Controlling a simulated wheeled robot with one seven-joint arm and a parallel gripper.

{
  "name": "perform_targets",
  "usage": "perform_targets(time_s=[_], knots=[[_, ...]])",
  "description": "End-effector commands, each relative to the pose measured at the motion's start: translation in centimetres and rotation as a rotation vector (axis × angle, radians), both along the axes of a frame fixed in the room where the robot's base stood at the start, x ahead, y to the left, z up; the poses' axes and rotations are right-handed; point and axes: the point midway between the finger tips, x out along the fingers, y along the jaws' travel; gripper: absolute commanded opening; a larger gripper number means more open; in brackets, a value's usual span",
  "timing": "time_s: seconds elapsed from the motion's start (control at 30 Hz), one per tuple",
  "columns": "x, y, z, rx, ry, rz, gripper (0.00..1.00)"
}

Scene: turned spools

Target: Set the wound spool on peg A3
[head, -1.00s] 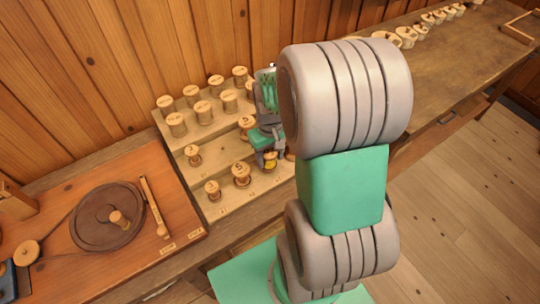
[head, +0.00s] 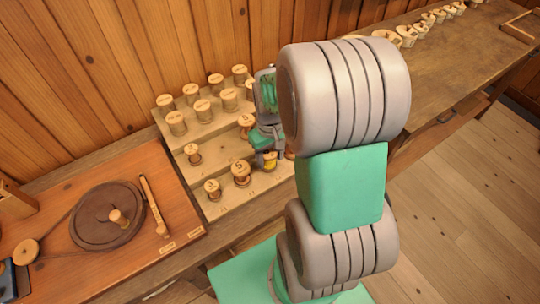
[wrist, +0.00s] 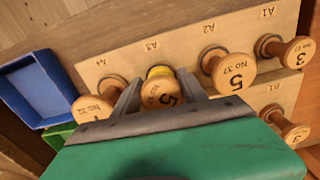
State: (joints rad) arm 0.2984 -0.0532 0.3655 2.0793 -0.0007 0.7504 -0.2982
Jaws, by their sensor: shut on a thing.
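The spool is right below the label A3 (wrist: 152,45), in front of the rack face. Its disc hides the peg, so I cannot tell whether it is fully seated. In the head view the yellow spool (head: 270,159) shows below my gripper (head: 264,146), at the front row of the stepped rack (head: 222,146).
More spools stand at A1 (wrist: 298,52) and B1 (wrist: 293,132). A blue bin (wrist: 38,85) lies left of the rack.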

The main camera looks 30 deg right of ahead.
Motion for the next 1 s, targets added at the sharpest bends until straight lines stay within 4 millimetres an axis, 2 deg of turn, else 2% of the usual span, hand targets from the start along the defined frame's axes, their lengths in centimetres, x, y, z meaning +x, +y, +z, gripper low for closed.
perform_targets(time_s=[0.23,0.27,0.37,0.67,1.0], knots=[[0.0,0.0,-0.6,0.0,0.0,0.0,0.1],[0.0,0.0,-0.5,0.0,0.0,0.0,0.51],[0.0,0.0,-0.5,0.0,0.0,0.0,0.59],[0.0,0.0,-0.1,0.0,0.0,0.0,0.59],[0.0,0.0,3.1,0.0,0.001,0.0,0.59]])
